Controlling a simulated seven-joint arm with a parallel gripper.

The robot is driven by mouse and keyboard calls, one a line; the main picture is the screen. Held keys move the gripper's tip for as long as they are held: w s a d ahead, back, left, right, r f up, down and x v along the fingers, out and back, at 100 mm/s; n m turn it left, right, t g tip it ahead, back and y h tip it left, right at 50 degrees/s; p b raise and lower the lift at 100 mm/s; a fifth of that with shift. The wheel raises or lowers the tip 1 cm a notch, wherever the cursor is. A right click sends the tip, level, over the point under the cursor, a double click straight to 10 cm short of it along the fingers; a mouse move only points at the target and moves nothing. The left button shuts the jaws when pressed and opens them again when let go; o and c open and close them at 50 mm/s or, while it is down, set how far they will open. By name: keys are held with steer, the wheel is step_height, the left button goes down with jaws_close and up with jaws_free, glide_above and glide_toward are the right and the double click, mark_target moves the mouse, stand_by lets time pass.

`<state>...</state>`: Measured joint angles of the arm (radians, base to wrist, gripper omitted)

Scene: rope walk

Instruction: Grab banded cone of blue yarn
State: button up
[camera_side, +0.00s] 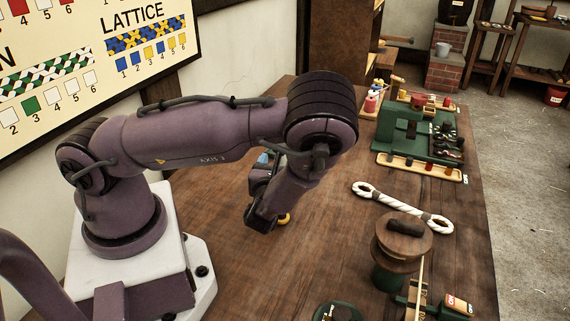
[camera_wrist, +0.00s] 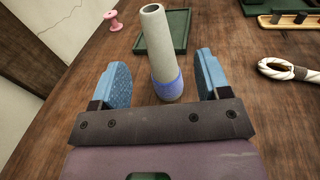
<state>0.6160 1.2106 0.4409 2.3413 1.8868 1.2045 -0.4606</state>
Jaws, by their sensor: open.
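A tall pale grey cone (camera_wrist: 159,45) with a blue band (camera_wrist: 168,88) around its lower part stands upright on the wooden table in the wrist view. My gripper (camera_wrist: 162,64) is open, with one blue-padded finger on each side of the cone. Gaps show between the cone and both fingers, so it is not clasped. The cone's foot is close to the gripper's dark crossbar. In the side view my arm hides most of the gripper, and I cannot make out the cone there.
A green tray (camera_wrist: 180,33) lies just behind the cone, and a pink spool (camera_wrist: 113,20) stands far left. A white rope with looped ends (camera_side: 402,207) lies to the right. A wooden-topped green drum (camera_side: 402,238) stands nearer the front. Bare table lies between.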

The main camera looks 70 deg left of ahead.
steer(key=x, duration=0.7)
steer(key=shift+a+f, duration=0.2)
steer(key=shift+a, duration=0.05)
steer(key=shift+c, duration=0.5)
steer(key=c, duration=0.9)
